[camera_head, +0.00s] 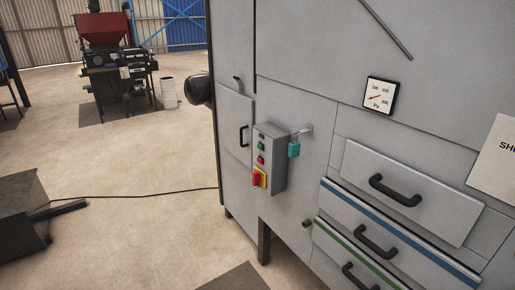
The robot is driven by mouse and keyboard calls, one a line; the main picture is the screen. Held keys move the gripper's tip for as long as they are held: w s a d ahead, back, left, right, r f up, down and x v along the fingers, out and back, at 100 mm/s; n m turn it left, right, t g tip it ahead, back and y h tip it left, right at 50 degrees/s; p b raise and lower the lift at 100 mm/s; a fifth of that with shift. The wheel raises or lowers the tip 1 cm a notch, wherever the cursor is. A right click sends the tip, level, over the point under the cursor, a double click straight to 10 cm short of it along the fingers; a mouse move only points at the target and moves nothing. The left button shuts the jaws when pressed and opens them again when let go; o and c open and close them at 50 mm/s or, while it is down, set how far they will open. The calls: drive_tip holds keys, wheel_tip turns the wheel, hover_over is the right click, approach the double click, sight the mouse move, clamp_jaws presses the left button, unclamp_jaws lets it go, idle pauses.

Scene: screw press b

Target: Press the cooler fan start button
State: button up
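A grey control box (280,165) is mounted on the front of a large grey cabinet. On its face a green button (261,146) sits above a red button (260,160). Below them is a red rotary switch (256,180) on a yellow plate. A small dark label shows at the top of the box. Its writing is too small to read, so I cannot tell from it which button belongs to the cooler fan. My gripper is not in view.
A teal padlock (294,150) hangs right of the box. The grey cabinet (290,60) has a pressure gauge (381,97), a door handle (243,136) and drawers with protruding handles (395,190). A cable (130,194) crosses the floor. Open floor lies left; a red-hoppered machine (105,50) stands behind.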

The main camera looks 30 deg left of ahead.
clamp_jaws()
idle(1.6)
